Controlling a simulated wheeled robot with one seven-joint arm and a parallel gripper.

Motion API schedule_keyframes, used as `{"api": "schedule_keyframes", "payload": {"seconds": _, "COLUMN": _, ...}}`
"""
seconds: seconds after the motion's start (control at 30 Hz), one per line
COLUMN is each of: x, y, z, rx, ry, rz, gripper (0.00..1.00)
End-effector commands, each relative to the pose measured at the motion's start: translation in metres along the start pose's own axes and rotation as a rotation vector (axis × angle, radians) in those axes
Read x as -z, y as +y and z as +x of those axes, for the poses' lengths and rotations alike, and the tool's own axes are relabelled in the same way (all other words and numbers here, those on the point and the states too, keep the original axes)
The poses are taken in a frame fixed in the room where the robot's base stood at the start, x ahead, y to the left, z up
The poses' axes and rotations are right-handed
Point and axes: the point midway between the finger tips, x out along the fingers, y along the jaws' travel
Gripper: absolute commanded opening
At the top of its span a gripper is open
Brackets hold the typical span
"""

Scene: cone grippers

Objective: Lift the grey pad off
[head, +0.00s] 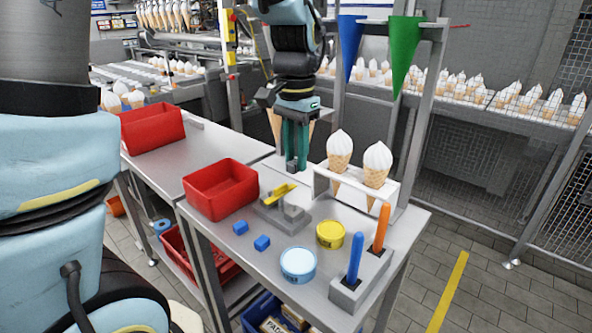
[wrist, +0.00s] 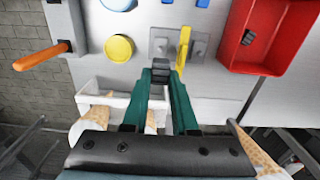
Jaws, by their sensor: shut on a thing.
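My gripper (head: 297,166), with green fingers, points down above the bench, behind the grey fixture (head: 268,213) and apart from it. In the wrist view its fingertips (wrist: 161,73) are shut on a small dark grey pad (wrist: 161,65). In the head view the pad cannot be told apart from the fingertips. The fixture, a flat plate (wrist: 178,58) with grey blocks, carries a yellow bar (head: 280,193) that lies tilted across it. A second small dark grey piece (wrist: 249,39) shows in the red bin (wrist: 286,66) in the wrist view.
A white rack with two ice-cream cones (head: 376,165) stands right of my gripper. The red bin (head: 220,190) is left of the fixture. Blue cubes (head: 262,243), a yellow tub (head: 330,234), a pale blue tub (head: 298,265) and a holder with blue and orange handles (head: 381,228) stand in front.

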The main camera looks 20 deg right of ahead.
Motion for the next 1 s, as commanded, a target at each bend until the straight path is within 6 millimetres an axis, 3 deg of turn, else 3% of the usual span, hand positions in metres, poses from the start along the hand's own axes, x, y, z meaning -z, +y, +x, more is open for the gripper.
{"api": "schedule_keyframes", "payload": {"seconds": 1.0, "x": 0.000, "y": 0.000, "z": -0.041, "rx": 0.000, "ry": 0.000, "rz": 0.001, "gripper": 0.00}}
